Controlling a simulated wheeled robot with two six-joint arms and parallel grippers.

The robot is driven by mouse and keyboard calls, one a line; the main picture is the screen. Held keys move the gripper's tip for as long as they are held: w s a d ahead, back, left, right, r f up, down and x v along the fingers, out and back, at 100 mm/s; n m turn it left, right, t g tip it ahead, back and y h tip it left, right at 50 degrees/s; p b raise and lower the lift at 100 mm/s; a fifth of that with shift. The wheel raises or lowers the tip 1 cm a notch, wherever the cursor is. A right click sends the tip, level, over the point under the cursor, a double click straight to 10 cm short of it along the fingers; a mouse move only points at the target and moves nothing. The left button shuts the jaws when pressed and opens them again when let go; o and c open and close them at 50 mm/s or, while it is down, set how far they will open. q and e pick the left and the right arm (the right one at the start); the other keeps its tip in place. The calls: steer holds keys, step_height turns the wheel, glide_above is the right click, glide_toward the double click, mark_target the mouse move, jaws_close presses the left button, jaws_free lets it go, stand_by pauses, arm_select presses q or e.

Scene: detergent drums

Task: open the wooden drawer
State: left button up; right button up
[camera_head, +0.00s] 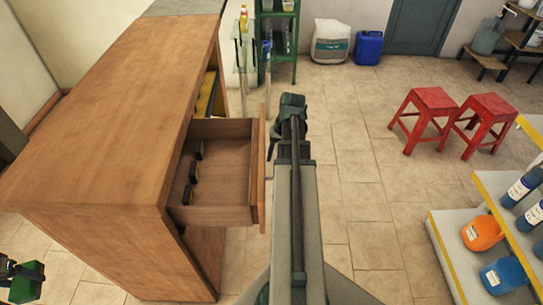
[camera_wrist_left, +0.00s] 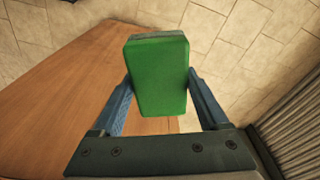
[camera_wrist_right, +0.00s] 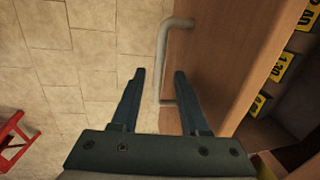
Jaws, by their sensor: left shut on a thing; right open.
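The wooden drawer (camera_head: 240,212) stands pulled out of the wooden counter (camera_head: 110,130), its inside showing. Black items with yellow labels lie in it. In the right wrist view, the drawer front (camera_wrist_right: 215,60) carries a grey bar handle (camera_wrist_right: 162,55). My right gripper (camera_wrist_right: 158,75) is open, with the handle's bar between its fingers in the picture; I cannot tell whether they touch it. In the head view, my right gripper (camera_head: 290,108) is just right of the drawer front. My left gripper (camera_head: 10,268) is shut on a green block (camera_wrist_left: 158,75), also at the lower left (camera_head: 27,282).
Two red stools (camera_head: 450,115) stand at the right. A shelf with bottles (camera_head: 470,240) is at the lower right. A green rack (camera_head: 277,40) and a blue canister (camera_head: 368,47) stand at the back.

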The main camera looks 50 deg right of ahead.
arm_select(q)
step_height(320, 180, up, 11)
steer(key=p, duration=1)
steer(key=shift+f, duration=0.15)
